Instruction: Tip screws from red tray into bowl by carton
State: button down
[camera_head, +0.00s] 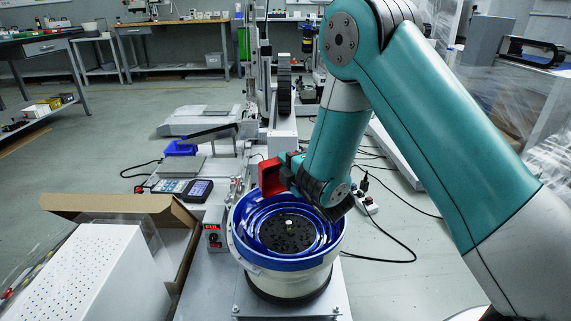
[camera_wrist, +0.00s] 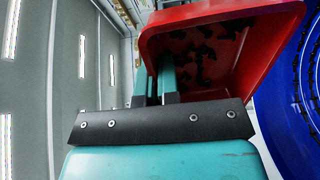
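The red tray (camera_head: 270,177) is tilted over the rear left rim of the round feeder bowl. My gripper (camera_head: 289,170) is shut on the tray's edge. In the wrist view the tray (camera_wrist: 275,45) shows its inside with several dark screws (camera_wrist: 200,62) still in it, beside the gripper fingers (camera_wrist: 166,78). The bowl (camera_head: 287,264) has a blue inside and a white outer wall, and dark screws lie on its floor (camera_head: 288,232). Its blue wall also shows at the right of the wrist view (camera_wrist: 285,130). The open cardboard carton (camera_head: 160,207) stands left of the bowl.
A white perforated box (camera_head: 95,275) stands at the carton, front left. A small controller with a red display (camera_head: 213,238) sits between carton and bowl. Keypad devices (camera_head: 185,188) and a blue bin (camera_head: 181,148) lie behind. Cables (camera_head: 390,258) run over the floor at right.

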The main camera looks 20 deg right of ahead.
jog(key=shift+s+d+f+t+b, duration=0.15)
jog(key=shift+s+t+b, duration=1.1)
jog(key=shift+b, duration=4.8)
notch_tip(320, 180, up, 7)
jog(key=p, duration=0.6)
jog(key=shift+w+p, duration=0.2)
jog(key=shift+p, duration=0.15)
jog(key=r+p, duration=0.1)
jog(key=p, duration=0.3)
jog(key=shift+g, duration=0.35)
jog(key=g+p, duration=0.1)
jog(key=p, duration=0.5)
jog(key=g+p, duration=0.1)
jog(key=p, duration=0.5)
jog(key=shift+r+g+p, duration=0.3)
jog(key=shift+p, duration=0.05)
